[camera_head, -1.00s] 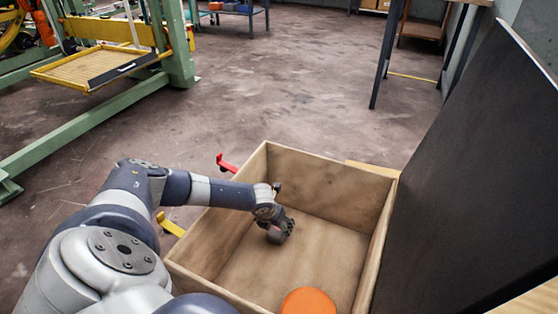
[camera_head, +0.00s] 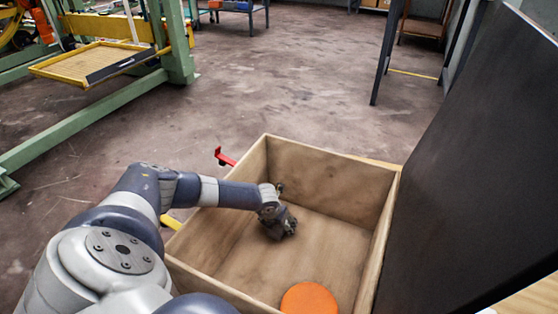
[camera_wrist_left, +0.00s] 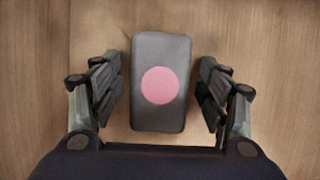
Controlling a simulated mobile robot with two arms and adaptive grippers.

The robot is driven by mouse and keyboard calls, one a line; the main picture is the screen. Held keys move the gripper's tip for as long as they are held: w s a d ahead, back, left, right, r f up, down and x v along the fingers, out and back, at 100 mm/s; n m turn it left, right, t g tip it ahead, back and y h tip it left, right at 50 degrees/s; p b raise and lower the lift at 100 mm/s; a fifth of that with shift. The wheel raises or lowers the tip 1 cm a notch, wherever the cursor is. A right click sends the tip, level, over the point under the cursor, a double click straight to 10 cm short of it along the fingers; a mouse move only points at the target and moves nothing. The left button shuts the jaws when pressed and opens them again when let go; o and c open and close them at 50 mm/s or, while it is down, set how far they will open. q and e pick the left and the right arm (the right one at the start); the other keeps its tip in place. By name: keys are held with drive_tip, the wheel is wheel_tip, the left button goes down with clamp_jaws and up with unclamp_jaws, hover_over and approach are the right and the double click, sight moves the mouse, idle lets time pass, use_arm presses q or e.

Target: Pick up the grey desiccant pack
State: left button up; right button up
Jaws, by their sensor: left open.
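The grey desiccant pack (camera_wrist_left: 160,112) is a dark grey rounded block with a pink round spot on its upper face. In the left wrist view it lies on the wooden floor of the box, between the two open fingers of my left gripper (camera_wrist_left: 160,95). A small gap shows on each side of it. In the head view my left gripper (camera_head: 283,226) reaches down inside the wooden box (camera_head: 329,178). There the gripper hides most or all of the pack. My right gripper is not in view.
An orange disc (camera_head: 309,299) lies in the near part of the box. A red clamp-like piece (camera_head: 225,157) is beyond the box's left wall. A large dark panel (camera_head: 470,170) stands close on the right. The rest of the box floor is clear.

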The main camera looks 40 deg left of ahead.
use_arm(q)
drive_tip(key=shift+f, duration=0.1)
drive_tip(key=c, duration=1.2)
